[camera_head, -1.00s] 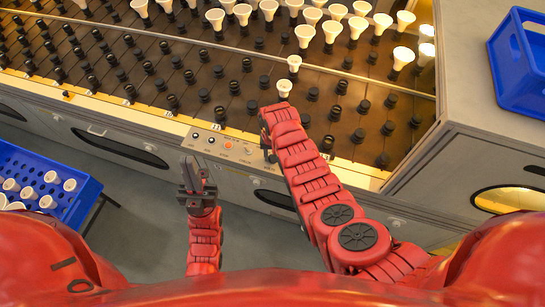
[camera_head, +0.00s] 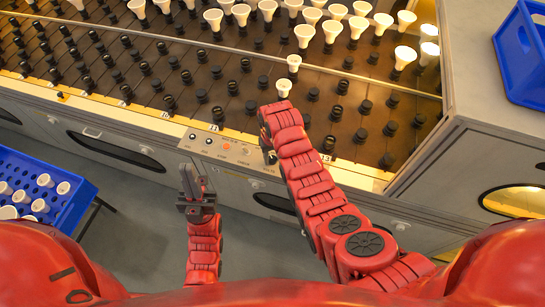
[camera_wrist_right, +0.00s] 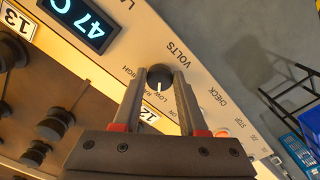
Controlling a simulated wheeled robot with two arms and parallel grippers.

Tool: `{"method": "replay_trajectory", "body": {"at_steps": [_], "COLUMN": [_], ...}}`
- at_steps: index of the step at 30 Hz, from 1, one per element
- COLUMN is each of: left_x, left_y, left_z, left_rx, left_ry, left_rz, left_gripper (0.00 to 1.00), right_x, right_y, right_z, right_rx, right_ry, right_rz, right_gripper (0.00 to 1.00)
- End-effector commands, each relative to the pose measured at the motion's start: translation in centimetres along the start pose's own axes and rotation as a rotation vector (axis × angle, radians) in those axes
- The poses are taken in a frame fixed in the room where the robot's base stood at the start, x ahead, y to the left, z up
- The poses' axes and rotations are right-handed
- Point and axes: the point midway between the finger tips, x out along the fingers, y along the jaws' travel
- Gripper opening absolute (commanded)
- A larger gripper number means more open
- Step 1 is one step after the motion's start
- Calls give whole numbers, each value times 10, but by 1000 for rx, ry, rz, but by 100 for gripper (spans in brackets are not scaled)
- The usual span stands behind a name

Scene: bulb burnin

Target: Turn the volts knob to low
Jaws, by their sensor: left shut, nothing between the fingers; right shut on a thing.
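The volts knob (camera_wrist_right: 160,77) is a round black knob with a white pointer line, beside the word VOLTS on the pale control panel. Its pointer faces the LOW label in the right wrist view. My right gripper (camera_wrist_right: 160,80) is shut on the knob, one finger on each side. In the head view the right arm reaches down to the panel (camera_head: 242,151), and the forearm hides the knob there. My left gripper (camera_head: 191,182) is shut and empty, held in front of the panel and apart from it.
A blue display (camera_wrist_right: 88,28) sits near the knob, with an orange button (camera_wrist_right: 222,133) further along. Behind the panel is a rack (camera_head: 150,60) of black sockets, with white bulbs (camera_head: 304,35) at the back. Blue crates stand at left (camera_head: 82,197) and upper right (camera_head: 520,60).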

Motion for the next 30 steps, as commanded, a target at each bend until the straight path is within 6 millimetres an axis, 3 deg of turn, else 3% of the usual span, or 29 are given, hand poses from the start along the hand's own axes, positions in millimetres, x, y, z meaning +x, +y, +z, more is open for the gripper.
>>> {"method": "replay_trajectory", "body": {"at_steps": [5,6,10,22,26,30], "left_x": [0,0,0,-2,-6,-15], "left_y": [0,0,0,0,0,1], "left_z": [0,0,0,0,1,2], "left_rx": [0,0,0,0,0,0], "left_ry": [0,0,0,0,0,0], "left_rz": [0,0,0,0,0,0], "left_gripper": [0,0,0,0,0,0], "right_x": [1,1,1,-3,-15,-40], "right_y": [0,0,0,0,0,0], "right_z": [1,1,1,-1,-2,-2], "right_rx": [-1,-1,0,1,1,1], "right_ry": [-4,-4,-2,3,4,8], "right_rz": [-1,-1,-1,0,0,0], "right_gripper": [0,47,70,72,72,72]}}
